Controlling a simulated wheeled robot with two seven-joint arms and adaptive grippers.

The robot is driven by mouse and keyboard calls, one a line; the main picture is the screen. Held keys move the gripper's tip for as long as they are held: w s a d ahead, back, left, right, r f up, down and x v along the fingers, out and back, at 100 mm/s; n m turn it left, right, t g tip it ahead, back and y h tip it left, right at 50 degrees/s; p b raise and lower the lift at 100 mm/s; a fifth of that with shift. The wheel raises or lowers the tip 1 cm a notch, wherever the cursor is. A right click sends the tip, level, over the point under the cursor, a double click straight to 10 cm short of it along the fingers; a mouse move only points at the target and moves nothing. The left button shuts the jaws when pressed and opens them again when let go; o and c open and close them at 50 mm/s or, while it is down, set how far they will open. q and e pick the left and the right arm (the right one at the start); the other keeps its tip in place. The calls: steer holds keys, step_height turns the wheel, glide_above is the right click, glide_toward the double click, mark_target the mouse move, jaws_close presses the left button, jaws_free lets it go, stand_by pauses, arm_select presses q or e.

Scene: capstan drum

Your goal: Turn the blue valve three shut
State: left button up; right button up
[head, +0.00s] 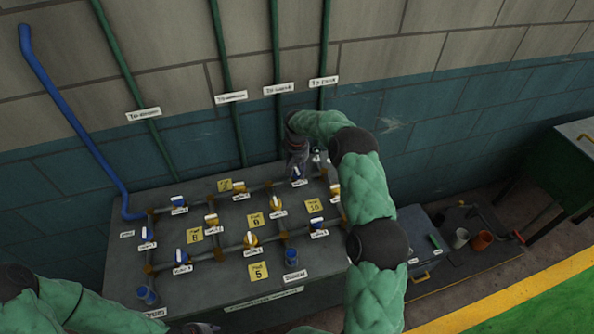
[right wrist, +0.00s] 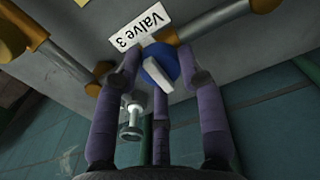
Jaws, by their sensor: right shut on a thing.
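Blue valve three (right wrist: 150,66) shows in the right wrist view, a blue round knob with a white bar handle and a white "Valve 3" label. Its handle lies at a steep angle across the pipe. My right gripper (right wrist: 160,82) is shut on it, with purple fingers on both sides and one below. In the head view my right gripper (head: 298,166) reaches down from above onto the valve (head: 298,183) at the back of the pipe board, hiding part of it. My left gripper (head: 202,327) barely shows at the bottom edge; its fingers are not clear.
A grey bench top (head: 215,292) carries a pipe grid with several blue and yellow valves and yellow tags. Green pipes (head: 222,75) and a blue pipe (head: 70,110) run up the wall. A grey box (head: 424,257) and an orange pot (head: 482,241) stand at right.

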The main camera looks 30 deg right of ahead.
mark_target(297, 170)
stand_by(0.3)
steer(key=o, duration=1.2)
steer(key=shift+c, duration=0.2)
steer(key=shift+r, duration=0.1)
step_height(297, 170, up, 12)
